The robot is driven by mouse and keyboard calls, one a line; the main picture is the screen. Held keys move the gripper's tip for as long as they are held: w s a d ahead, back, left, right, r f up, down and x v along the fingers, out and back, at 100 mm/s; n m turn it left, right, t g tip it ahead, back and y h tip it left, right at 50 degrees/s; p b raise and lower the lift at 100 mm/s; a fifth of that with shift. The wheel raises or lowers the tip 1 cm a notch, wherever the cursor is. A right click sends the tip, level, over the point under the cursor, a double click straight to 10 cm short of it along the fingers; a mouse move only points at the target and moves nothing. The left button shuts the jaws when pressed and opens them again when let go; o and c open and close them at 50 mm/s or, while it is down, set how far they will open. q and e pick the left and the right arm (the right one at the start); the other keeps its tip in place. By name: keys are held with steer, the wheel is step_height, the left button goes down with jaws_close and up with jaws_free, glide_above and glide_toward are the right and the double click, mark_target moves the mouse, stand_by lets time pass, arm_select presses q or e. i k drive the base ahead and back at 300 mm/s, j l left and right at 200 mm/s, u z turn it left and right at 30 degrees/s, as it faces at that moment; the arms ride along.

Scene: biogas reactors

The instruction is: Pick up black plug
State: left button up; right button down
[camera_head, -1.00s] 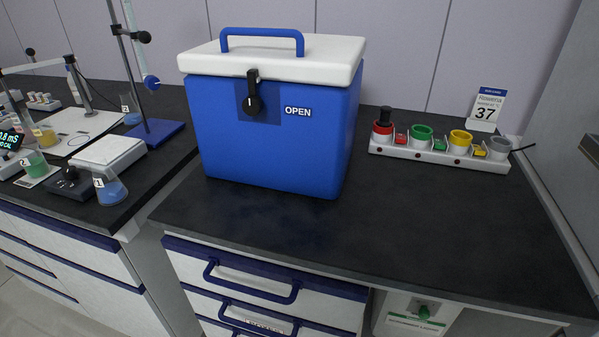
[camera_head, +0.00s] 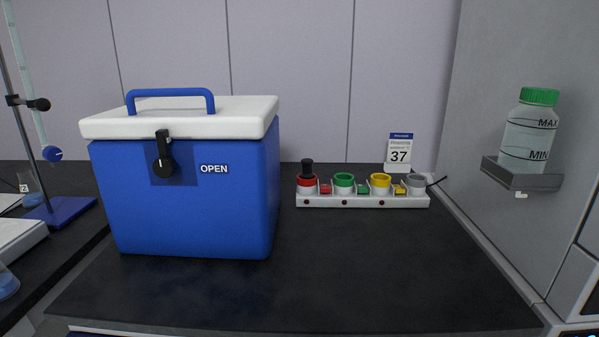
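The black plug (camera_head: 307,168) stands upright in the red-rimmed round socket (camera_head: 307,185) at the left end of a white socket strip (camera_head: 362,201). The strip lies on the dark bench top near the back wall, right of the blue cooler box. Its other round sockets are green (camera_head: 344,182), yellow (camera_head: 380,183) and grey (camera_head: 416,184), with small red, green and yellow blocks between them. Neither of my grippers is in view.
A blue cooler box (camera_head: 190,205) with a white lid, marked OPEN, stands on the left of the bench. A sign reading 37 (camera_head: 399,152) stands behind the strip. A green-capped bottle (camera_head: 529,135) sits on a wall bracket at right. The bench front (camera_head: 320,290) is clear.

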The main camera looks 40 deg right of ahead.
mark_target(307, 174)
steer(key=z, duration=1.85)
steer(key=u, duration=0.25)
